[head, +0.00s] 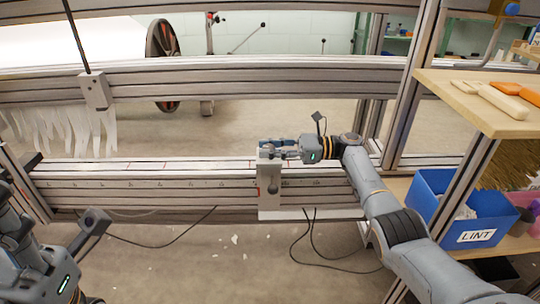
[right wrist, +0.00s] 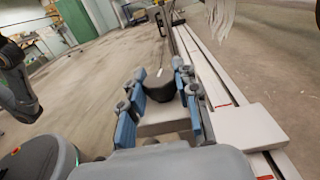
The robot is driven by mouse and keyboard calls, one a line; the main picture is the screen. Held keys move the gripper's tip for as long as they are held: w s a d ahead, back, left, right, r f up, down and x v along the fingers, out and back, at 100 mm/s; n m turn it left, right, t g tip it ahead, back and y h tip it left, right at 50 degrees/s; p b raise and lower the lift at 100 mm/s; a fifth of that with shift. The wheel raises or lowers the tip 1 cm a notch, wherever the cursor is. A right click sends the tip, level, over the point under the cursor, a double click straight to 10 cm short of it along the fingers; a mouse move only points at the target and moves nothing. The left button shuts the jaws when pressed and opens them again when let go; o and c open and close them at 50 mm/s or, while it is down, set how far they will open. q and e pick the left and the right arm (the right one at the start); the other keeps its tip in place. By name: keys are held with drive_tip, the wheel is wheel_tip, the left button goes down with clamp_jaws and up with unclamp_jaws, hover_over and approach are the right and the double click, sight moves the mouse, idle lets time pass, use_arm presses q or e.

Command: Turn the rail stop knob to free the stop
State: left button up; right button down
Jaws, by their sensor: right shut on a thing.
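The rail stop (head: 265,172) is a pale block on the front rail, left of my right arm. My right gripper (head: 276,150) is at the top of the stop, reaching in from the right. In the right wrist view its blue-padded fingers (right wrist: 158,98) are on both sides of a dark round knob (right wrist: 158,86), shut on it. The stop's pale body (right wrist: 165,125) shows below the knob. In the head view the fingers hide the gripped part. My left arm is at the lower left; its gripper (head: 15,225) is only partly visible, and its fingers are unclear.
The metal front rail (head: 150,185) has marks along it. White threads (head: 70,130) hang at the left, beside a bracket (head: 95,92). A blue LINT bin (head: 460,208) and a wooden shelf (head: 480,105) stand at the right. Cables lie on the floor below.

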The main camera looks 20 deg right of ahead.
idle(0.5)
drive_tip(key=c, duration=1)
unclamp_jaws()
drive_tip(key=shift+o, duration=0.2)
drive_tip(key=v, duration=1.2)
